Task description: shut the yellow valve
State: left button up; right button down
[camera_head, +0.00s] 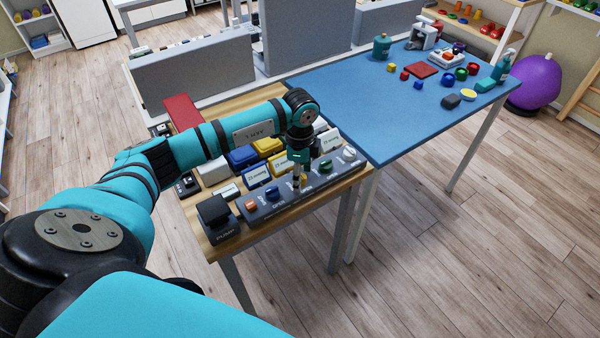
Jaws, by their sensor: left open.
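A dark grey panel (262,211) lies along the front of a wooden table. It bears a row of small coloured knobs: an orange one (251,205), a blue one (272,193), a green one (326,166) and a white one (349,153). My left gripper (297,184) points down over the middle of this row, between the blue and green knobs. It is open, and its fingers hide what lies under them. I cannot make out a yellow valve for certain; yellow blocks (268,146) show behind the panel. My right gripper is not in view.
A black push-button box (216,214) stands left of the panel. Several switch boxes, including a blue one (242,156), crowd behind it beneath my left arm. A blue table (395,120) with small objects adjoins at right. The wooden floor (440,270) in front is clear.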

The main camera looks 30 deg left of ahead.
pick_arm(q)
jog(key=shift+f, duration=0.15)
jog(key=c, duration=1.2)
jog(key=shift+o, duration=0.2)
jog(key=shift+m, duration=0.4)
jog(key=m+b, duration=0.1)
jog(key=m, duration=0.2)
jog(key=shift+w+m, duration=0.1)
jog(key=shift+m, duration=0.3)
jog(key=m+b, duration=0.2)
jog(key=m, duration=0.2)
jog(key=m+b, duration=0.2)
jog(key=m, duration=0.3)
jog(key=shift+m, duration=0.4)
jog(key=shift+m+b, duration=0.65)
jog(key=shift+m, duration=1.05)
